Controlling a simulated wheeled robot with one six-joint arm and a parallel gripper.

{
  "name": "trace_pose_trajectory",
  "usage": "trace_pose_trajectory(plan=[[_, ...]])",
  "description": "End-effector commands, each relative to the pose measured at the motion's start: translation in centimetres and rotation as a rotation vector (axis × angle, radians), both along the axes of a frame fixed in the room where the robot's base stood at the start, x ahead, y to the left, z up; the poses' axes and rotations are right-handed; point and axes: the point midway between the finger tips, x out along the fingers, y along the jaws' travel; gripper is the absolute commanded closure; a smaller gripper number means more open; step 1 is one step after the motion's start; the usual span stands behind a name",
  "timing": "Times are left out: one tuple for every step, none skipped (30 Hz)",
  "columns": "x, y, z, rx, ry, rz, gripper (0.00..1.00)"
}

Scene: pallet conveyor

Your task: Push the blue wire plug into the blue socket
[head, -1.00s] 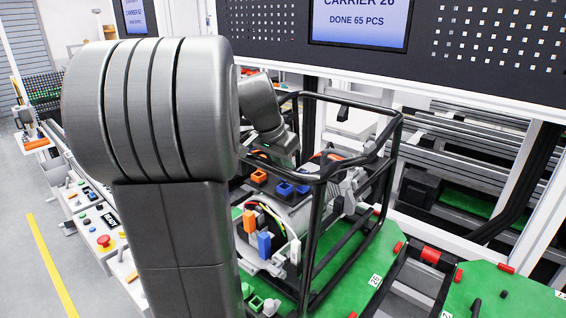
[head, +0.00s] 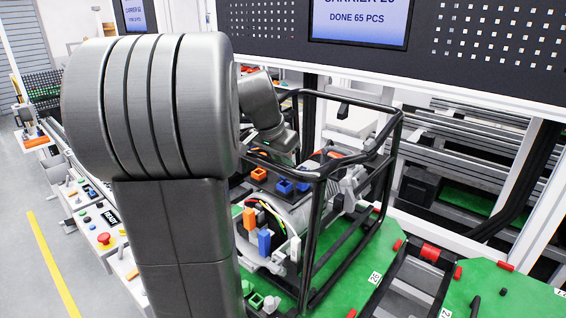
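A blue plug (head: 264,242) hangs upright at the front of the unit inside the black tube frame, beside wires. Two blue sockets (head: 285,187) sit close together higher up on the unit, right of an orange socket (head: 259,173). The blue plug is below and apart from these sockets. My gripper (head: 284,152) is at the end of my wrist, above and behind the sockets, near the top of the frame. Its fingers are hidden or too small to make out, so I cannot see whether it holds anything.
The black tube frame (head: 318,225) surrounds the unit on a green pallet (head: 350,255). An orange plug (head: 249,218) and a white plug (head: 295,248) flank the blue plug. A second green pallet (head: 510,290) lies at right. My large arm link hides much of the left.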

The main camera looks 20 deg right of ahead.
Motion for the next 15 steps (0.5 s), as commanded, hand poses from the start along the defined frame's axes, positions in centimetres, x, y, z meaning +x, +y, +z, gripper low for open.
trace_pose_trajectory(plan=[[0.0, 0.0, 0.0, 0.0, 0.0, 0.0, 1.0], [0.0, 0.0, 0.0, 0.0, 0.0, 0.0, 1.0], [0.0, 0.0, -0.1, 0.0, 0.0, 0.0, 1.0], [0.0, 0.0, -0.1, 0.0, 0.0, 0.0, 1.0], [0.0, 0.0, -0.2, 0.0, 0.0, 0.0, 1.0], [0.0, 0.0, -0.3, 0.0, 0.0, 0.0, 1.0], [0.0, 0.0, -0.3, 0.0, 0.0, 0.0, 1.0], [0.0, 0.0, -0.4, 0.0, 0.0, 0.0, 1.0], [0.0, 0.0, -0.5, 0.0, 0.0, 0.0, 1.0], [0.0, 0.0, -0.6, 0.0, 0.0, 0.0, 1.0], [0.0, 0.0, -0.7, 0.0, 0.0, 0.0, 1.0], [0.0, 0.0, -0.8, 0.0, 0.0, 0.0, 1.0], [0.0, 0.0, -0.9, 0.0, 0.0, 0.0, 1.0], [0.0, 0.0, -0.9, 0.0, 0.0, 0.0, 1.0], [0.0, 0.0, -1.0, 0.0, 0.0, 0.0, 1.0]])
